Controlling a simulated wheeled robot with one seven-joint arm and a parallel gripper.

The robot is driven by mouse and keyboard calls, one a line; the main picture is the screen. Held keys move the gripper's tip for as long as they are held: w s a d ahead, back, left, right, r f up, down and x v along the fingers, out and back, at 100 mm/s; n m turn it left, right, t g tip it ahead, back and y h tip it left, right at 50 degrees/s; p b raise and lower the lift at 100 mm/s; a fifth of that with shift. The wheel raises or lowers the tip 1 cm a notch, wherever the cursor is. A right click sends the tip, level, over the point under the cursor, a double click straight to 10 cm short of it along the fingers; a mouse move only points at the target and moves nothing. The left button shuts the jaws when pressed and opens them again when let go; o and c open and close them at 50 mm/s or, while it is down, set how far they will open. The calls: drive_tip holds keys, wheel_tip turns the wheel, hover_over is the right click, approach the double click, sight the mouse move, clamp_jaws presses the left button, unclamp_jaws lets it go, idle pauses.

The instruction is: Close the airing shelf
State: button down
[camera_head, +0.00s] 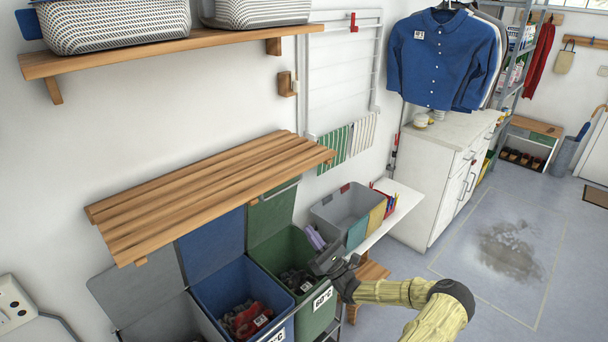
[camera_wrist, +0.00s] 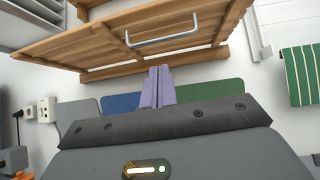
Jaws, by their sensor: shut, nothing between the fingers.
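The airing shelf (camera_head: 205,195) is a slatted wooden panel standing out from the wall above the laundry bins. Its underside (camera_wrist: 165,30) fills the upper part of the wrist view. A metal bar handle (camera_wrist: 162,32) is fixed below it, near the front edge; this handle also shows in the head view (camera_head: 281,190). My gripper (camera_head: 313,236) has lavender fingers, pressed together and empty. It is below and to the right of the shelf, over the green bin. In the wrist view the fingertips (camera_wrist: 158,70) point up toward the shelf, apart from the handle.
Lidded bins, blue (camera_head: 243,290) and green (camera_head: 290,262), stand under the shelf with lids raised. A grey tub (camera_head: 345,210) sits on a white ledge to the right. A fixed wooden shelf (camera_head: 170,50) with baskets is above. Open floor (camera_head: 450,215) lies at right.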

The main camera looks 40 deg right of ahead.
drive_tip(key=w+d+r+m+h+p, duration=0.1)
drive_tip(key=w+r+p, duration=0.1)
drive_tip(key=r, duration=0.3)
drive_tip(key=w+d+r+m+h+p, duration=0.1)
drive_tip(key=w+r+h+p, duration=0.1)
drive_tip(key=r, duration=0.4)
drive_tip(key=shift+w+r+t+p, duration=0.3)
drive_tip(key=shift+w+t+p, duration=0.1)
drive_tip(key=shift+w+p, duration=0.5)
drive_tip(key=shift+w+a, duration=0.1)
drive_tip(key=shift+a, duration=0.05)
